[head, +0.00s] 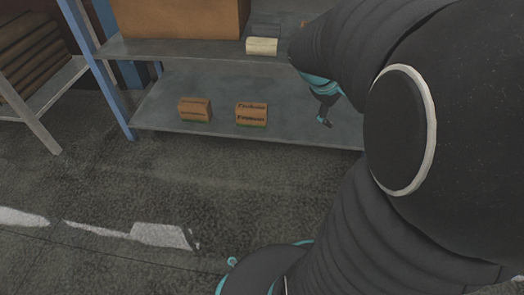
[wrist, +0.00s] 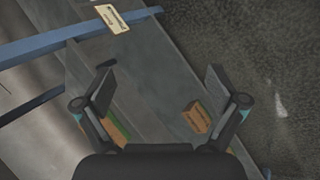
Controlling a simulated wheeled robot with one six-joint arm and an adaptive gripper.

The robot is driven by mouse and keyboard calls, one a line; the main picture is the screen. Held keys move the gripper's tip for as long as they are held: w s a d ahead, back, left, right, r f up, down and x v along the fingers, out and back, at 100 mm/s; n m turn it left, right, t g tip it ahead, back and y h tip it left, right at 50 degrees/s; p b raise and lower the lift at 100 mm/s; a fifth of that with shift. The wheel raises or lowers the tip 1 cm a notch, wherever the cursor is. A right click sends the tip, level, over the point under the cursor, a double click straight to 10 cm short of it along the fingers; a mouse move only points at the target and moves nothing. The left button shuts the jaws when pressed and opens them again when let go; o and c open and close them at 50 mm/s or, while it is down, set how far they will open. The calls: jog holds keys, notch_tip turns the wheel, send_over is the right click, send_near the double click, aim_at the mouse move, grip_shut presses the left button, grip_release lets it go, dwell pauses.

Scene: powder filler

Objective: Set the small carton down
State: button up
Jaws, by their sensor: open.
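Two small brown cartons with dark print and green lower edges stand upright on the lower shelf in the head view, the left carton (head: 195,110) and the right carton (head: 251,115), with a gap between them. In the wrist view one carton (wrist: 196,119) shows beside the right finger, and another (wrist: 119,129) is partly hidden behind the left finger. I cannot tell which is which there. My gripper (wrist: 160,78) is open, with nothing held between its fingers. In the head view part of my gripper (head: 325,107) shows right of the cartons; my arm hides the rest.
The grey lower shelf (head: 190,80) has free room around the cartons. A large brown box (head: 180,18) and a pale small box (head: 262,46) are on the shelf above. A blue post (head: 98,65) stands at the left. The floor in front is clear.

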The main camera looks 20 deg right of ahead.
jog(key=s+a+r+m+t+y, duration=0.1)
jog(key=s+a+t+y, duration=0.1)
jog(key=a, duration=1)
jog(key=s+a+r+m+t+y, duration=0.1)
jog(key=s+a+y, duration=0.4)
jog(key=a, duration=0.8)
jog(key=shift+s+r+m+t, duration=0.3)
jog(key=shift+s+t, duration=0.3)
jog(key=shift+t, duration=0.3)
jog(key=shift+d, duration=0.1)
